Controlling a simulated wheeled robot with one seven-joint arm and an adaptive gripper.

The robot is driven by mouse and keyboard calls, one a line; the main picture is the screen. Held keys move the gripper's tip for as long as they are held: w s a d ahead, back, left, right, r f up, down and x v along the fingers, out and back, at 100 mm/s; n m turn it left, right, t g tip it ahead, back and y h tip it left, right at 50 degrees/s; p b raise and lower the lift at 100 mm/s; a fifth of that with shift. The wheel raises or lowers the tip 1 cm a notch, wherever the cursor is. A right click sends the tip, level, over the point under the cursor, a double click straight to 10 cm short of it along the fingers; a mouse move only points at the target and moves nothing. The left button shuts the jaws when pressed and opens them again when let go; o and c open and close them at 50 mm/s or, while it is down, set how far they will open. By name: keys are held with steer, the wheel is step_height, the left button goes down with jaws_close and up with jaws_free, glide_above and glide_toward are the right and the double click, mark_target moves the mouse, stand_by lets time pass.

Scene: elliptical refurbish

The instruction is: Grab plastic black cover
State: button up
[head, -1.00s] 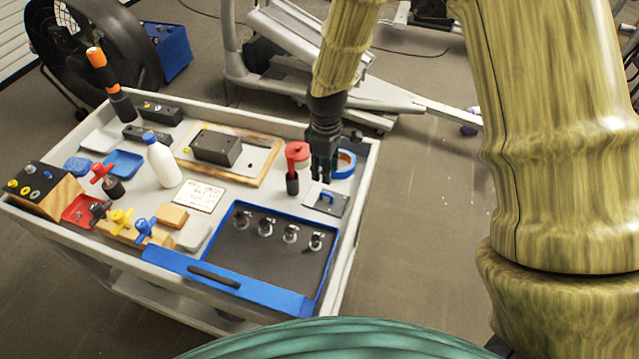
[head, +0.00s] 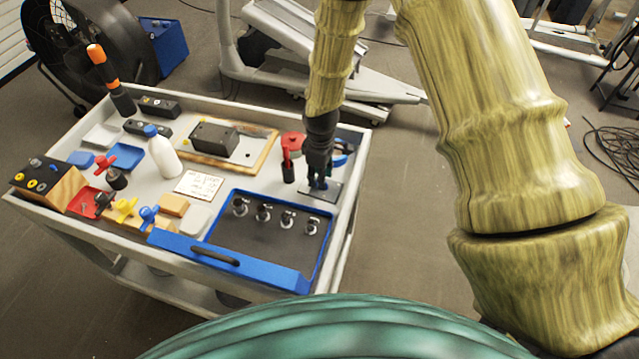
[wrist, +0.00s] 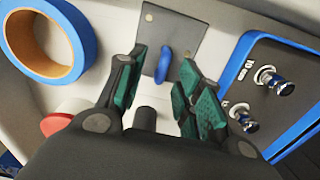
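A thin dark square cover plate (head: 332,191) with a small blue handle lies flat on the cart's right side. It also shows in the wrist view (wrist: 183,28), where the blue handle (wrist: 164,65) stands up from it. My gripper (head: 318,181) points down over this plate. In the wrist view my gripper (wrist: 160,72) is open, with one green-padded finger on each side of the handle. I see gaps between the handle and both fingers. The plate's near part is hidden by my gripper.
A blue-edged black panel (head: 262,238) with several metal knobs is close on the near left. A black box (head: 214,137) sits on a wooden-edged board farther left.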

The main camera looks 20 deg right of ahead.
steer(key=shift+s+f, duration=0.45)
steer(key=shift+s, duration=0.05)
steer(key=shift+w+f+p, duration=0.2)
steer(key=shift+w+f, duration=0.05)
steer(key=shift+f, duration=0.25)
steer(key=shift+w+f+p, duration=0.2)
steer(key=shift+w+f, duration=0.05)
steer(key=shift+f, duration=0.2)
steer(key=shift+s+r, duration=0.2)
steer(key=shift+s, duration=0.05)
steer(key=shift+w+f, duration=0.15)
jaws_close()
